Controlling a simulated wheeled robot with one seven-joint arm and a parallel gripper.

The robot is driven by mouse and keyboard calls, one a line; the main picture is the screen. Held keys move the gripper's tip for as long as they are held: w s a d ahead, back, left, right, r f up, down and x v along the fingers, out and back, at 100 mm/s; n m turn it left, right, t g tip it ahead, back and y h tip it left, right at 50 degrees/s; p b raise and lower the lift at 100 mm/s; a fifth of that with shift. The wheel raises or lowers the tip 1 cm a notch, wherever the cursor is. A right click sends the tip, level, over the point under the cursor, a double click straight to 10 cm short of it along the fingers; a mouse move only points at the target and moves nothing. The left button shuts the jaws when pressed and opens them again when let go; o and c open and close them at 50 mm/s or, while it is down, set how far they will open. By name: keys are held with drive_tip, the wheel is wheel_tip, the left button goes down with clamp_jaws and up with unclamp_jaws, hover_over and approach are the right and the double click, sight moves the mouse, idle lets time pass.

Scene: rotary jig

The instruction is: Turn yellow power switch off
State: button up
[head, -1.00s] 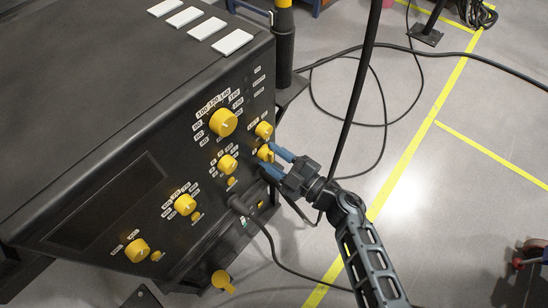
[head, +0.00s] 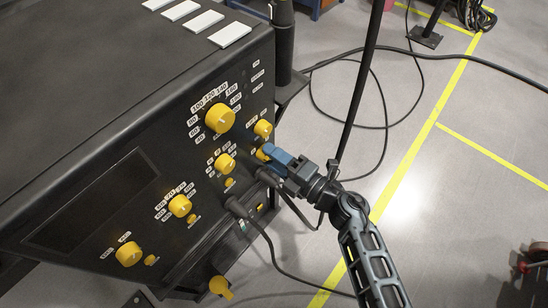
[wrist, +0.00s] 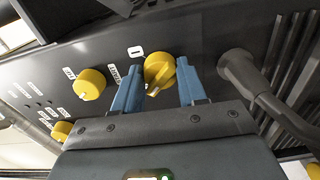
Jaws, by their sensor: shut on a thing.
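The yellow power switch (head: 262,153) is a small yellow rotary knob at the right end of the black panel, mostly hidden behind my fingers in the head view. In the wrist view the yellow switch (wrist: 159,68) shows between the two blue fingers, with a raised grip bar and a label above it. My gripper (head: 270,158) is at the panel, shut on the switch. In the wrist view my gripper (wrist: 156,85) has one finger on each side of the knob; exact contact is hard to see.
Another yellow knob (head: 263,128) sits close above the switch. A black cable plug (wrist: 240,70) stands right beside the fingers. A large yellow dial (head: 220,118) and several smaller knobs cover the panel (head: 150,215). Cables lie on the floor at right.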

drive_tip(key=shift+s+a+f+n, duration=0.1)
drive_tip(key=shift+n, duration=0.2)
drive_tip(key=o, duration=1)
drive_tip(key=shift+o, duration=0.2)
drive_tip(key=v, duration=0.8)
drive_tip(key=shift+p, duration=0.3)
